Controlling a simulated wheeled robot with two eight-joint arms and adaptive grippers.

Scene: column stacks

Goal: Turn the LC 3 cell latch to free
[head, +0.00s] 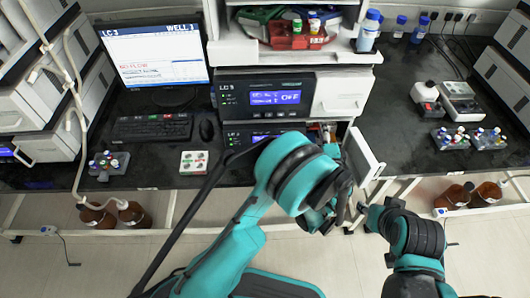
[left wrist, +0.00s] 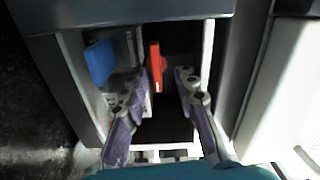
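The cell latch, an orange-red upright lever (left wrist: 155,66), shows in the left wrist view inside an open compartment (left wrist: 68,60). My left gripper (left wrist: 163,78) is open, one fingertip on each side of the lever. I see a gap on the right; whether the left fingertip touches it I cannot tell. In the head view my left arm largely covers this place, below the LC 3 unit (head: 235,93). The compartment's white door (head: 364,160) stands open to the right. My right gripper (head: 366,211) is low on the right, in front of the bench; its fingers are too unclear to tell.
A blue part (left wrist: 99,60) sits left of the lever in the compartment. The monitor (head: 155,55), keyboard (head: 152,128) and a vial rack (head: 108,165) stand on the left bench. Brown bottles (head: 133,214) stand below. The right bench has devices (head: 460,101) and vial racks.

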